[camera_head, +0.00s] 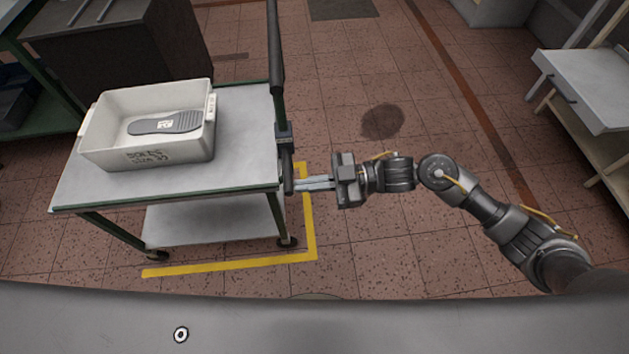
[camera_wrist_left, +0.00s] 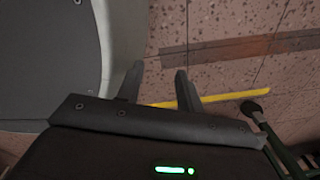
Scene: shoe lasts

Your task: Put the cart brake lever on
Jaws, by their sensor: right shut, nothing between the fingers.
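The cart (camera_head: 100,190) stands at the left, with a grey top, green frame and lower shelf. Its dark brake lever (camera_head: 287,170) hangs from a small bracket (camera_head: 284,132) on the right side, below the dark handle bar (camera_head: 275,50). My right gripper (camera_head: 297,185) comes in from the right. It is shut and empty, its fingertips at the lower end of the lever; I cannot tell whether they touch it. My left gripper (camera_wrist_left: 158,70) shows only in the left wrist view, its fingers apart with nothing between them.
A white bin (camera_head: 150,155) with a grey sole-shaped piece (camera_head: 165,123) sits on the cart top. Yellow floor tape (camera_head: 230,264) marks a corner around the cart. A bench (camera_head: 590,90) stands at the right. The tiled floor between is clear, with a dark stain (camera_head: 382,121).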

